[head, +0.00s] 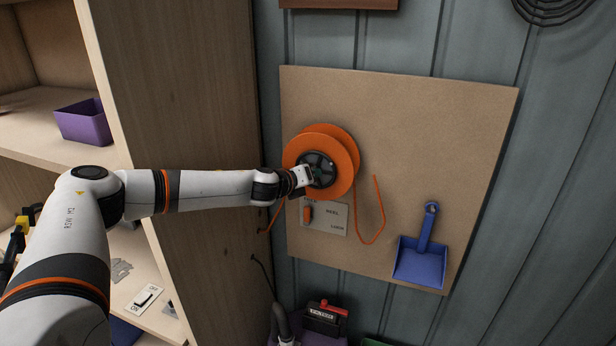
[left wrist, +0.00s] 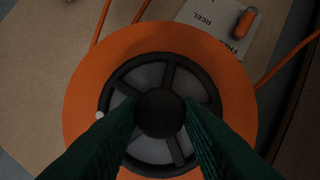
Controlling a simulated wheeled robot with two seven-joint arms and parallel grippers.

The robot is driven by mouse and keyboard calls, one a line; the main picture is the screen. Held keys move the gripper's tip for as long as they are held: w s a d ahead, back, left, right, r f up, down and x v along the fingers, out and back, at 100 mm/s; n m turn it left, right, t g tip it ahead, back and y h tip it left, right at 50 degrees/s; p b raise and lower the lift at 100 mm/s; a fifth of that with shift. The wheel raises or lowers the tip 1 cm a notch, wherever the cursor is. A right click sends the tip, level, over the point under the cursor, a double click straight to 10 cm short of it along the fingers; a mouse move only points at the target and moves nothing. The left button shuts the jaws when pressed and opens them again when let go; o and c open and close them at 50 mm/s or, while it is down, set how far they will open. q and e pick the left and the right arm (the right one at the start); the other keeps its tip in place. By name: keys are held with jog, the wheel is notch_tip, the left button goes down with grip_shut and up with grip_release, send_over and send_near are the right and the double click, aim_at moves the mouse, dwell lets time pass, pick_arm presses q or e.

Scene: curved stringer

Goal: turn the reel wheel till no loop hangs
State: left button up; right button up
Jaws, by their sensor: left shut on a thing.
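The orange reel (head: 343,150) is mounted on a tan board, with a dark spoked wheel (head: 318,168) on its front. In the left wrist view the wheel's dark round hub knob (left wrist: 160,113) sits between my fingers. My left gripper (head: 308,176) is shut on this knob; it also shows in the left wrist view (left wrist: 160,125). An orange cord (head: 382,215) hangs in a loop below and right of the reel. Another stretch of cord (head: 270,220) shows at the reel's lower left. My right gripper is not in view.
A label plate (head: 335,222) below the reel reads REEL, with an orange lever (head: 307,214) near the word FREE. A blue dustpan (head: 420,262) hangs at the board's lower right. A wooden shelf unit (head: 185,100) stands left, holding a purple bin (head: 84,122).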

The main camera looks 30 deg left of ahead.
pick_arm(q)
jog(key=shift+f, duration=0.2)
jog(key=o, duration=1)
jog(key=shift+r, duration=0.1)
jog(key=v, duration=1.1)
jog(key=shift+s+d+r+b, duration=0.1)
jog(key=shift+s+b, duration=0.2)
jog(key=shift+s, duration=0.1)
